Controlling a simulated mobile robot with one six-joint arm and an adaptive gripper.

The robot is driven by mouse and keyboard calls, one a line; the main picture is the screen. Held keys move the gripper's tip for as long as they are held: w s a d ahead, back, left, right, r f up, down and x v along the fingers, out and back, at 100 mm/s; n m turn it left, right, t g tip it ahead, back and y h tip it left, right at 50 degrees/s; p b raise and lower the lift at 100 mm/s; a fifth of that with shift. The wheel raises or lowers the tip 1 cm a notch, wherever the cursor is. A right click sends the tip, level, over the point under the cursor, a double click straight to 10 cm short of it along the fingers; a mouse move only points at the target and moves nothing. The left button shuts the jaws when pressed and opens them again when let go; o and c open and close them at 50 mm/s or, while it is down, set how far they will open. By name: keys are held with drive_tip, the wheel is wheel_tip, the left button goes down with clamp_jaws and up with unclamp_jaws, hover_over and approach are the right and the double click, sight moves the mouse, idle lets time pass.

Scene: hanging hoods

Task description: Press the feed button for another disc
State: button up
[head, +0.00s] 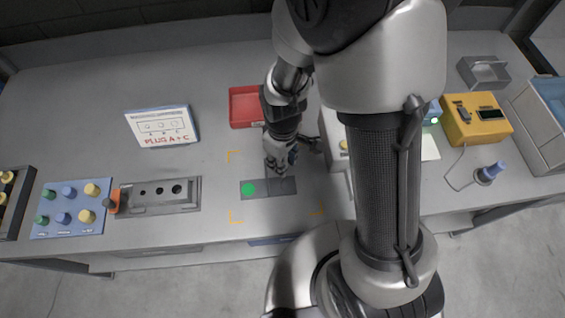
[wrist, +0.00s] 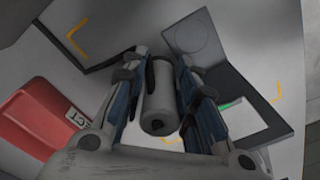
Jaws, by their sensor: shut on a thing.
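My gripper (head: 279,168) points down over the dark plate (head: 284,187) on the bench. In the wrist view, its two fingers (wrist: 163,110) are shut on a pale grey cylinder (wrist: 157,100) with a dark hole in its near end. A green disc (head: 248,189) lies at the left end of the dark plate; a sliver of green also shows past the right finger in the wrist view (wrist: 230,104). A pale box with a small yellow round spot (head: 344,145) stands right of the gripper, partly hidden by my arm. I cannot tell whether the spot is the feed button.
A red tray (head: 243,91) lies just behind the gripper. A sign reading "PLUG A+C" (head: 162,126), a grey block with holes (head: 159,209) and a blue peg board (head: 50,224) are at the left. A yellow device (head: 474,132) stands at the right.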

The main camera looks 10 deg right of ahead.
drive_tip(key=shift+f, duration=0.75)
drive_tip(key=shift+f, duration=0.1)
drive_tip(key=o, duration=0.6)
drive_tip(key=shift+c, duration=0.2)
wheel_tip(320, 180, up, 13)
drive_tip(key=p, duration=0.4)
drive_tip(key=shift+f, duration=0.1)
drive_tip(key=s+d+r+m+t, duration=0.2)
drive_tip(key=s+d+r+m, duration=0.2)
drive_tip(key=r, duration=0.5)
drive_tip(key=s+d+r+m+t, duration=0.2)
drive_tip(key=s+d+r+m, duration=0.2)
drive_tip(key=s+r, duration=0.4)
wheel_tip(320, 180, up, 2)
drive_tip(key=shift+s+d+m+t, duration=0.15)
drive_tip(key=shift+m+t, duration=0.15)
